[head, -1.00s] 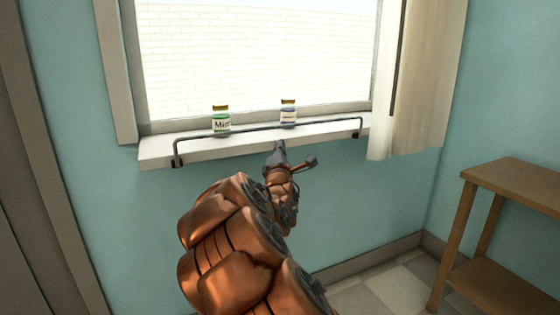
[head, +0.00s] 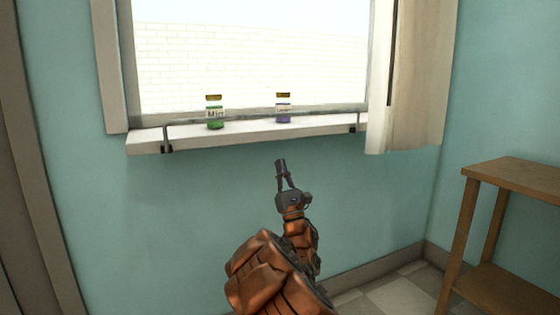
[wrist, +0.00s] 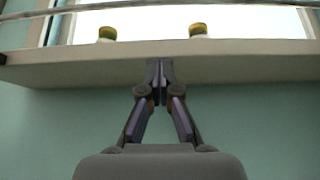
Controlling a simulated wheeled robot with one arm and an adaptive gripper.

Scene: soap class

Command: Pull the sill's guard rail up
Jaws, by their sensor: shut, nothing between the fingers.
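The sill (head: 240,134) is a white ledge under the window. The guard rail (head: 166,138) is a thin dark bar with a bracket at each end of the sill. In the head view its end posts stand upright above the front edge; its long bar is hard to make out near the jars. In the wrist view a thin bar (wrist: 60,9) crosses the top, above the sill's edge. My gripper (head: 281,163) is shut and empty, in front of the wall below the sill's middle, apart from the rail. Its closed fingertips (wrist: 160,66) show in the wrist view.
A green-labelled jar (head: 215,113) and a purple-labelled jar (head: 283,109) stand on the sill. A pale curtain (head: 415,90) hangs at the right end. A wooden shelf stand (head: 510,180) is at the right. The wall below the sill is clear.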

